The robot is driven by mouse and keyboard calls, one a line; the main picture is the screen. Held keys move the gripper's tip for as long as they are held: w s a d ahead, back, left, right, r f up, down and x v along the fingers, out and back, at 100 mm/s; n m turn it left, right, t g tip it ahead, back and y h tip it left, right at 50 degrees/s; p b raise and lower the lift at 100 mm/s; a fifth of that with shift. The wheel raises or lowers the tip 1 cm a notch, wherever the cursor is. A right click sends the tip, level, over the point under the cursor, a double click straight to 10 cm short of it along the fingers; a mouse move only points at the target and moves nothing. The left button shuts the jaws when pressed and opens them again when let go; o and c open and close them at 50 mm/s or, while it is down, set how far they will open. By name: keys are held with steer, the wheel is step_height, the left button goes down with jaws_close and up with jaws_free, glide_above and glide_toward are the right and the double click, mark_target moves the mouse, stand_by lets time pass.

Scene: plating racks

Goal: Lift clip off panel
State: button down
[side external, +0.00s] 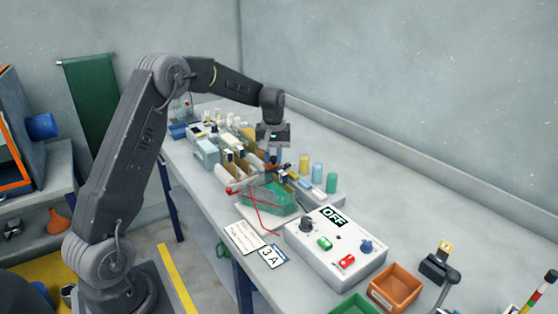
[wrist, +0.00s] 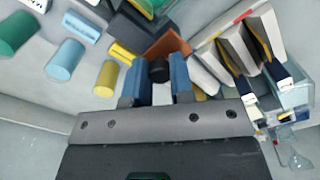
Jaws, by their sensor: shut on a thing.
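My gripper (wrist: 158,80) shows in the wrist view as two blue fingers closed on a small dark, rounded piece, which looks like the clip (wrist: 159,70). A copper-brown panel (wrist: 168,46) is just beyond the clip; I cannot tell whether they touch. In the side external view my gripper (side external: 274,152) points down over the rack area, near the green tank (side external: 268,200). The clip's lower part is hidden by the fingers, and it is too small to make out in the side view.
Yellow, blue and green cylinders (side external: 317,173) stand to the right of my gripper. A white control box (side external: 335,250) marked OFF is nearer the camera. Red and dark leads cross the green tank. Upright panels (wrist: 235,50) stand close to the fingers.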

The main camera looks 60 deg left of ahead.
steer(key=shift+a, duration=0.3)
steer(key=c, duration=1)
jaws_free()
steer(key=shift+r, duration=0.1)
step_height(320, 180, up, 14)
steer(key=shift+f, duration=0.15)
